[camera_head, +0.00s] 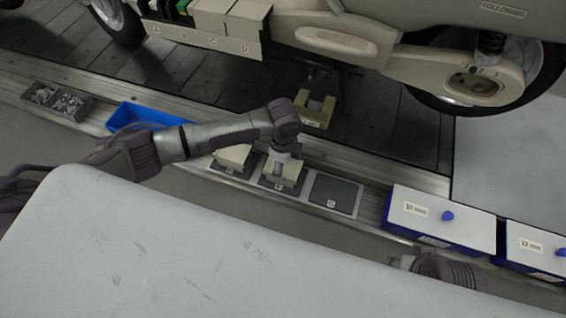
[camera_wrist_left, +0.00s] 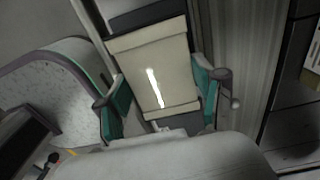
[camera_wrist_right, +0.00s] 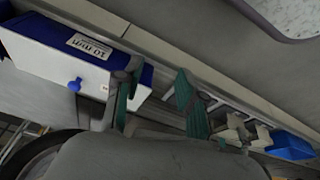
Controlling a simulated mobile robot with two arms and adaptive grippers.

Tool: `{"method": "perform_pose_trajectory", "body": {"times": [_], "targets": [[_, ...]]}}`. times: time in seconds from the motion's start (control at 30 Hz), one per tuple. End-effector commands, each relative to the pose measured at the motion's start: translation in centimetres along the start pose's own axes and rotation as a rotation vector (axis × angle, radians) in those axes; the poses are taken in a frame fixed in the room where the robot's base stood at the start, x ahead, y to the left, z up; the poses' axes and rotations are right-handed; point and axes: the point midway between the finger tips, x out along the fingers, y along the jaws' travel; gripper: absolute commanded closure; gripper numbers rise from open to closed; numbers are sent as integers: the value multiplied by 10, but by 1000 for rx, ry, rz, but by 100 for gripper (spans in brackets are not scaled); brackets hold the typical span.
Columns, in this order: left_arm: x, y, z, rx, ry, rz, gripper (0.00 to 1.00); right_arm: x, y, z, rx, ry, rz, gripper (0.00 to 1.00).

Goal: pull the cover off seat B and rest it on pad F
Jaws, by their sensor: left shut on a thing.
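My left gripper (camera_head: 285,172) is shut on a beige cover (camera_head: 292,174), over the middle dark pad (camera_head: 265,184) in the row of three. In the left wrist view its fingers (camera_wrist_left: 160,98) clasp the sides of the cover (camera_wrist_left: 140,57), with dark pad showing beyond its ends. I cannot tell whether the cover touches the pad. In the seat row (camera_head: 200,38), the left seats show coloured parts uncovered; their letters are too small to read surely. My right gripper (camera_wrist_right: 157,98) is open and empty, low at the right in the head view.
Another beige cover (camera_head: 233,156) lies on the left pad; the right pad (camera_head: 335,192) is bare. A beige bracket (camera_head: 318,111) and a motorcycle (camera_head: 420,50) are behind.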

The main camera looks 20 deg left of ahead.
Motion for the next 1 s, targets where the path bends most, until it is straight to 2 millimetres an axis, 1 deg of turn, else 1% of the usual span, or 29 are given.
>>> {"method": "perform_pose_trajectory", "body": {"times": [0.17, 0.63, 1.0], "targets": [[0, 0, 0, 0, 0, 0, 74, 0, 0, 1, 0, -1, -1, 60], [1, 0, 0, 0, 0, 0, 74, 12, -1, 7, -1, -20, -2, 60], [2, 0, 0, 0, 0, 0, 74, 19, 0, 1, -2, -9, 0, 60]]}}
